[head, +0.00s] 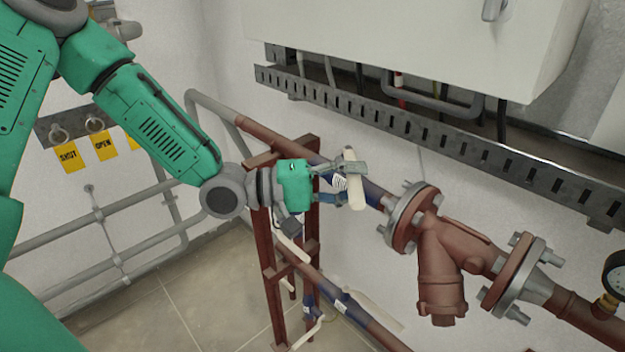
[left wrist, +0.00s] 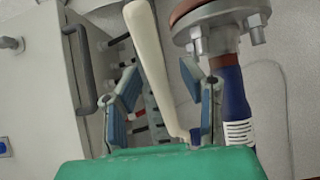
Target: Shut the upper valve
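The upper valve has a cream lever handle (head: 356,194) and a blue body (head: 375,195) on the upper red pipe. My left gripper (head: 343,182) is at this handle, with its fingers spread on either side of it. In the left wrist view the cream handle (left wrist: 148,62) runs slantwise between the two open fingers (left wrist: 162,95). Its lower end lies close to the right finger; I cannot tell whether they touch. The blue body (left wrist: 234,92) with a white label stands just right of that finger. My right gripper is not in view.
A flanged red strainer (head: 442,262) sits right of the valve, with a gauge (head: 614,275) beyond. A perforated metal tray (head: 440,134) and a pale cabinet (head: 415,40) are above. A lower pipe (head: 382,334) runs below. SHUT (head: 70,157) and OPEN (head: 105,146) tags hang at left.

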